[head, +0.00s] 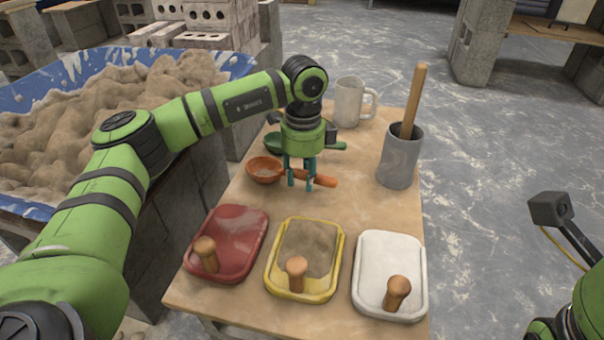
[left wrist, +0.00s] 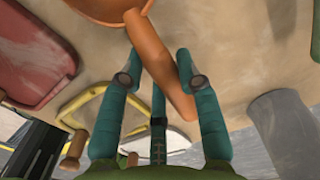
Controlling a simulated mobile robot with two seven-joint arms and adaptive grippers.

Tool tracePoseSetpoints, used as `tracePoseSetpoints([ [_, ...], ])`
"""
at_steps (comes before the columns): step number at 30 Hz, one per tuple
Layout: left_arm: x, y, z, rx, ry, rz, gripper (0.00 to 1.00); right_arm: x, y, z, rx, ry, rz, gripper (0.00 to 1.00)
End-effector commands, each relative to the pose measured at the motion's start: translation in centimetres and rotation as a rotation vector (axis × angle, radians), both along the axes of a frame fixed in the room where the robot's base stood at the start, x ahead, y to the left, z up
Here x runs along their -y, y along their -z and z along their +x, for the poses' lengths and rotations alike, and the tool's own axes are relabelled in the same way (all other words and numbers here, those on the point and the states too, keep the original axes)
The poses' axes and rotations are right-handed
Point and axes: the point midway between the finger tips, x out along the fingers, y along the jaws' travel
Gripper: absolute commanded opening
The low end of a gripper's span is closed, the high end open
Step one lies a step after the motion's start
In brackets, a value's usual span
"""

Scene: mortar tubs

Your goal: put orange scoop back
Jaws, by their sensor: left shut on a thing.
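The orange scoop (head: 264,171) lies at the left side of the wooden table, its bowl to the left and its handle to the right. My left gripper (head: 301,183) points down over the scoop's handle and is shut on it. I cannot tell whether the scoop touches the table. My right gripper is not clearly in view; only part of my right arm shows at the right edge.
A green scoop (head: 274,142) lies just behind. A pale mug (head: 348,103) and a grey cylinder (head: 399,160) with a wooden stick stand farther back and right. Red (head: 240,229), yellow (head: 272,265) and white (head: 390,250) lidded tubs line the front. A blue tub (head: 226,62) of mortar stands left.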

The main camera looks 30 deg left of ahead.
Motion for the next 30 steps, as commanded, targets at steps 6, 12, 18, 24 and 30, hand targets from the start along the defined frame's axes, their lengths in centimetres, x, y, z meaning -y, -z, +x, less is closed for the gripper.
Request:
tracePoseSetpoints([
  [6,0.0,0.4,0.0,0.001,0.0,0.0,0.0,0.0,0.1,0.0,0.001,0.0,0.0,0.4],
  [12,0.0,0.7,0.0,0.001,0.0,0.0,0.46,0.0,0.1,0.0,0.001,0.0,0.001,0.4],
  [18,0.0,0.7,0.0,0.001,0.0,0.0,0.61,0.0,0.1,0.0,0.001,0.0,0.001,0.4],
  [24,0.0,0.6,0.0,0.0,0.0,0.0,0.61,0.1,0.1,-0.1,0.005,0.002,0.001,0.4],
  [30,0.1,-1.9,0.0,0.003,0.0,-0.002,0.61,0.1,0.1,-0.1,0.003,0.001,0.0,0.4],
])
